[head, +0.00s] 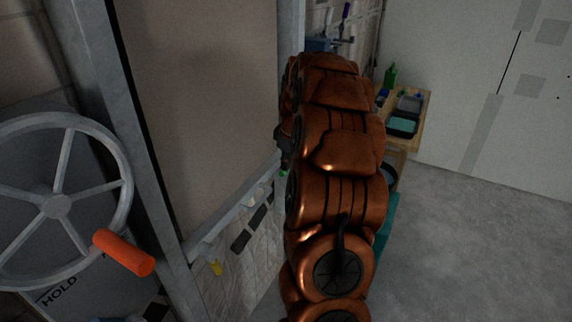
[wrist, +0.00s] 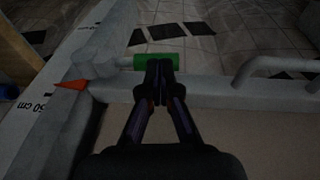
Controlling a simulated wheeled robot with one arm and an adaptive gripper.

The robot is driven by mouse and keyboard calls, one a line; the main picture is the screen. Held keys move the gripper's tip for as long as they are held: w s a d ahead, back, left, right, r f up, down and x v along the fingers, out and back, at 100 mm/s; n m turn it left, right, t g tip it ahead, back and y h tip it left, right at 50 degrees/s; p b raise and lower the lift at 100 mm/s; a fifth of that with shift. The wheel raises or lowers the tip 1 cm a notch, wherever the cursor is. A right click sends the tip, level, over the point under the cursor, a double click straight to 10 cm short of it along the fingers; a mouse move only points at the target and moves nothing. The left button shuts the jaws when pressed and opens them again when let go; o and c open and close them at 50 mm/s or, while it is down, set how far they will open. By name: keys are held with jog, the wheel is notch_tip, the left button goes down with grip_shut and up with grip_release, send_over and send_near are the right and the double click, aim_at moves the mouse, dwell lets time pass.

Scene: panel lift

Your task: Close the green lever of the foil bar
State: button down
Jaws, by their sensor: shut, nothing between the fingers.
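The green lever (wrist: 145,62) shows in the wrist view as a short green cylinder beside the grey foil bar (wrist: 220,92). My gripper (wrist: 159,68) is shut and empty, with its fingertips at the lever's right part, covering some of it. I cannot tell whether they touch. In the head view a small green spot (head: 284,173) shows at the left edge of my copper-coloured arm, near the right end of the grey bar (head: 236,207). My arm hides most of the gripper and lever there.
A handwheel (head: 57,206) with an orange handle (head: 123,252) stands at the left. A tall panel (head: 205,90) rises above the bar. A red pointer (wrist: 70,86) sits by a centimetre scale. A wooden bench (head: 425,105) stands behind my arm; the right floor is clear.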

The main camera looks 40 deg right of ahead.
aim_at(285, 174)
jog(key=shift+s+a+f+t+h+b, duration=0.1)
jog(key=shift+a+f+t+h+b, duration=0.1)
jog(key=shift+f+h+b, duration=0.85)
jog(key=shift+s+a+f+t+h+b, duration=0.15)
jog(key=shift+f+h+b, duration=0.25)
jog(key=shift+b, duration=1.25)
jog(key=shift+w+f+n+t+h+b, duration=0.1)
jog(key=shift+f+n+t+h+b, duration=0.2)
jog(key=shift+h+b, duration=0.55)
jog(key=shift+w+f+n+t+h+b, duration=0.1)
jog(key=shift+f+t+h+b, duration=0.15)
jog(key=shift+f+h+b, duration=0.4)
jog(key=shift+s+b+x, duration=0.25)
jog(key=shift+b+x, duration=0.1)
jog(key=shift+x, duration=0.9)
jog(key=shift+s+b+x, duration=0.25)
jog(key=shift+b+x, duration=0.05)
jog(key=shift+x, duration=0.9)
jog(key=shift+d+f, duration=0.15)
jog(key=shift+f, duration=0.1)
jog(key=v, duration=1.2)
jog(key=shift+s, duration=0.1)
